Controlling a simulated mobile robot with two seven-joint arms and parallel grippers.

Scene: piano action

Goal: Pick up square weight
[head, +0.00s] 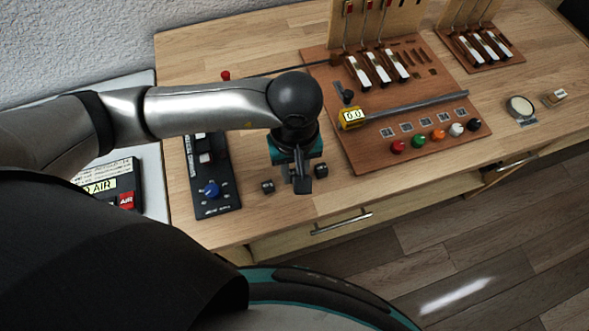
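A small squarish block (554,98) lies on the wooden desk at the far right of the head view, beside a round pale disc (520,107). It looks like the square weight, but it is too small to be sure. My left gripper (294,178) points down over the front left part of the desk, far to the left of the block. Its two dark fingertips are wide apart with nothing seen between them. My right gripper is not in view.
A black control box (212,180) is left of the gripper. A second board (480,65) stands at the back right.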

